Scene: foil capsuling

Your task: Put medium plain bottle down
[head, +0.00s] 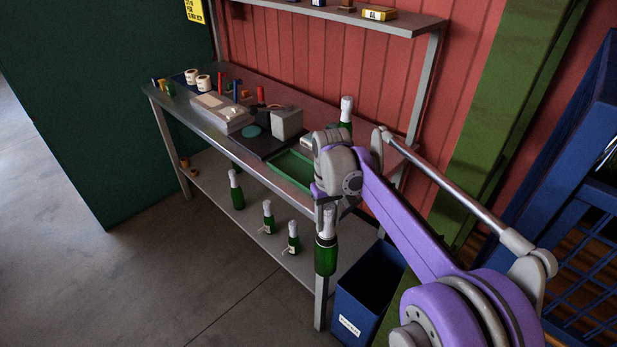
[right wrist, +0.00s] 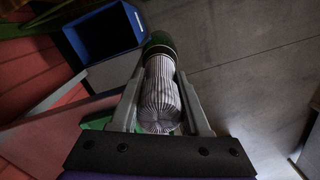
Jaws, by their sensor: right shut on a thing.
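A green bottle with a silver-white foil neck, the medium plain bottle (head: 326,258), hangs upright from my right gripper (head: 326,208). In the head view it appears in front of the workbench's near right corner and leg, apart from any surface. In the right wrist view the two fingers of my right gripper (right wrist: 160,100) are closed on either side of the bottle's pleated foil neck (right wrist: 160,92). The bottle's green body shows beyond it. No label is visible on it. My left gripper is out of view.
A green tray (head: 288,172) lies on the workbench (head: 181,115), partly hidden by my right arm. Another foil-topped bottle (head: 346,110) stands behind my wrist. Several bottles, including one at the left (head: 237,192), stand on the lower shelf (head: 210,187). A blue bin (head: 365,300) stands right of the leg.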

